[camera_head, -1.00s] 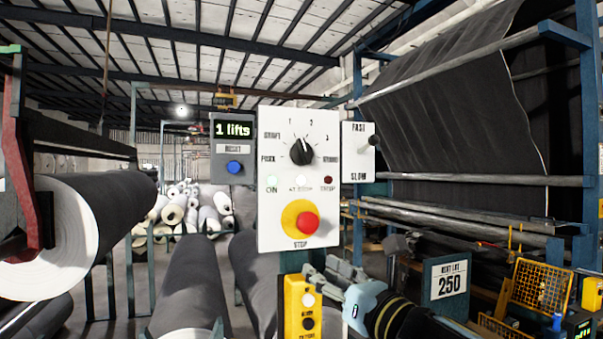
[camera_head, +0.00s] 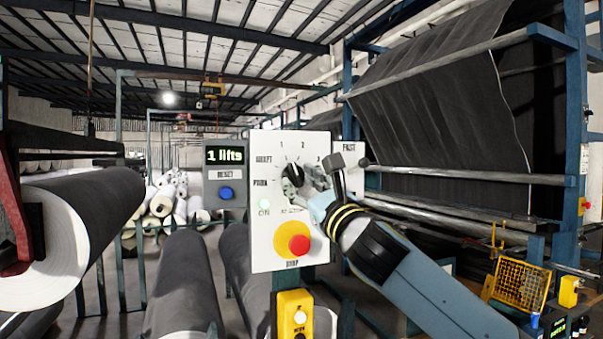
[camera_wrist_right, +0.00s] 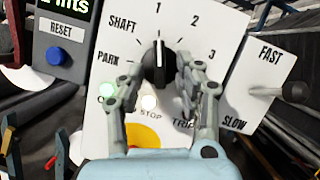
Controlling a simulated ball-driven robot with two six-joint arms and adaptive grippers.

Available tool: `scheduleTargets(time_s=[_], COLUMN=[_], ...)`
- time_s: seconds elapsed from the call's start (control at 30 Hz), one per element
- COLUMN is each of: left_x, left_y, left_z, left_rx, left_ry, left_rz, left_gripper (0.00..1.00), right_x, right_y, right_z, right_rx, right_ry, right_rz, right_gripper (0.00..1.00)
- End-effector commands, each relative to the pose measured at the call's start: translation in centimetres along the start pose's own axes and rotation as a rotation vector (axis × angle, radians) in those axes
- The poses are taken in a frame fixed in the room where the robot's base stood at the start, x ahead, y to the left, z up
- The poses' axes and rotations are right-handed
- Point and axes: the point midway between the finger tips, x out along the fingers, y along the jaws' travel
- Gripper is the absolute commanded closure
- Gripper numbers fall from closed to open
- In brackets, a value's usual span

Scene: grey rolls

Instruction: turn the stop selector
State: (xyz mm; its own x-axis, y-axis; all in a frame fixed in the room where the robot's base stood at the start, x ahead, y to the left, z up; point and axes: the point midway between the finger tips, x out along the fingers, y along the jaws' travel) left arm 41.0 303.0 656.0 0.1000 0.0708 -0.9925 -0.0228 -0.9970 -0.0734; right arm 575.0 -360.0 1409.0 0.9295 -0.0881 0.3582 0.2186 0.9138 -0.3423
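The black selector knob (camera_head: 291,171) sits on the white control panel (camera_head: 262,215). In the right wrist view the knob (camera_wrist_right: 158,62) has its white pointer line roughly upright, toward the 1 mark. My right gripper (camera_wrist_right: 159,72) is at the knob, one finger on each side of it. The fingers stand apart, with small gaps seeming to show beside the knob; contact is not clear. In the head view my right gripper (camera_head: 303,182) covers part of the dial's right side and the lower labels. My left gripper is not in view.
A red stop button (camera_head: 299,244) on a yellow disc is below the knob. A grey box with a blue reset button (camera_head: 226,193) is on the left. The FAST/SLOW lever (camera_wrist_right: 285,91) stands close on the right. A yellow box (camera_head: 294,315) hangs below.

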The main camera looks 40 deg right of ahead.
Motion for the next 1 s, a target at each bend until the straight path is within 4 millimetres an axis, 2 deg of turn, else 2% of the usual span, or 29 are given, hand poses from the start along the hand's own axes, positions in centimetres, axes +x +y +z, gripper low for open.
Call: scheduleTargets(time_s=[0.3,0.57,1.0], left_x=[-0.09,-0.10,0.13], left_y=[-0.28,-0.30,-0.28], left_z=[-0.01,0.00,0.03], left_rx=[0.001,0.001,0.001], left_ry=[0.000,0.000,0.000], left_rz=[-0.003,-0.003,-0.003], left_gripper=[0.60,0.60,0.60], right_x=[0.32,0.30,0.27], right_y=[0.04,0.03,0.10], right_z=[-0.06,-0.05,-0.10], right_rx=[-0.001,0.000,0.030], right_ry=[0.000,0.000,0.000], right_rz=[0.001,0.001,-0.012], right_gripper=[0.65,0.99,1.00])
